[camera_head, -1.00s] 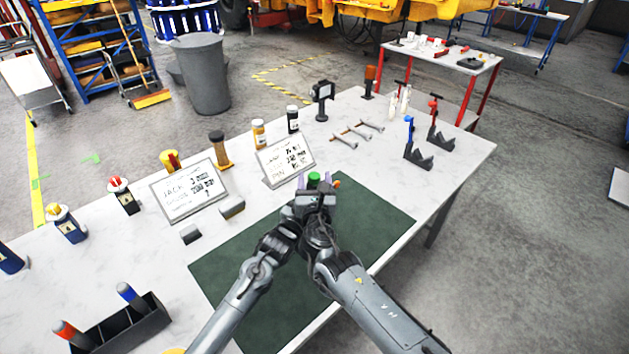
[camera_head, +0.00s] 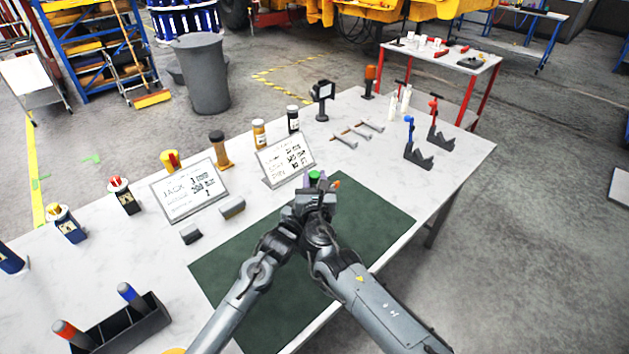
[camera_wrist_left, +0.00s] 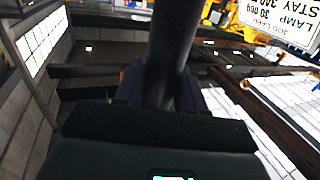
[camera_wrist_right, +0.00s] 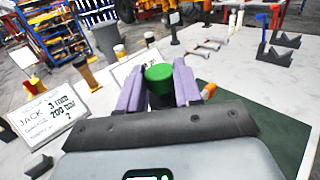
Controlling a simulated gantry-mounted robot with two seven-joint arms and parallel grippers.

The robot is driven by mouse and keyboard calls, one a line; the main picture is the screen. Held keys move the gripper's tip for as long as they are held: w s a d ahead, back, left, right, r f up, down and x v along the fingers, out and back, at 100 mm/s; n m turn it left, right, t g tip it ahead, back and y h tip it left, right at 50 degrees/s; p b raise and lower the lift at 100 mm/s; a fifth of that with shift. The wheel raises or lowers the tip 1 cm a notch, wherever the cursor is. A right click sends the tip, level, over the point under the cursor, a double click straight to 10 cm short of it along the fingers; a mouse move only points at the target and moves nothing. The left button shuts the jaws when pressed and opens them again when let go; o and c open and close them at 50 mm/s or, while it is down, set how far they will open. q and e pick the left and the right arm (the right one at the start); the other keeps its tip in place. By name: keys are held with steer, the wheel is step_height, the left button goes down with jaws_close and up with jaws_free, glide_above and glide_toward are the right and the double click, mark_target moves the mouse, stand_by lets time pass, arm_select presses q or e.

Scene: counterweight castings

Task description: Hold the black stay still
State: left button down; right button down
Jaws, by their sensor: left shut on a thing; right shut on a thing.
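My two grippers meet close together over the far part of the green mat. The black stay (camera_wrist_left: 168,50) is a thick dark cylinder in the left wrist view, running up from my left gripper (camera_wrist_left: 160,95), which is shut on it. That gripper's fingers are mostly hidden in the dark. My right gripper (camera_wrist_right: 160,85) shows two pale purple fingers shut around a green-capped piece (camera_wrist_right: 159,72). The green cap also shows in the head view (camera_head: 315,175), at my right gripper (camera_head: 318,181). I cannot tell whether the green-capped piece and the stay are joined.
The green mat (camera_head: 370,215) lies below my arms. Two sign cards (camera_head: 190,192) (camera_head: 285,160) stand behind, with two small grey blocks (camera_head: 191,234) (camera_head: 232,208) nearby. A black caddy (camera_head: 125,330) stands front left. Blue and red stands (camera_head: 418,152) (camera_head: 440,136) are at right.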

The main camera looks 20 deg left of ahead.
arm_select(q)
steer(key=shift+f, duration=0.1)
arm_select(e)
step_height(320, 180, up, 8)
steer(key=shift+f, duration=0.1)
steer(key=c, duration=0.8)
jaws_free()
steer(key=shift+o, duration=0.2)
steer(key=shift+f, duration=0.1)
steer(key=v, duration=1.2)
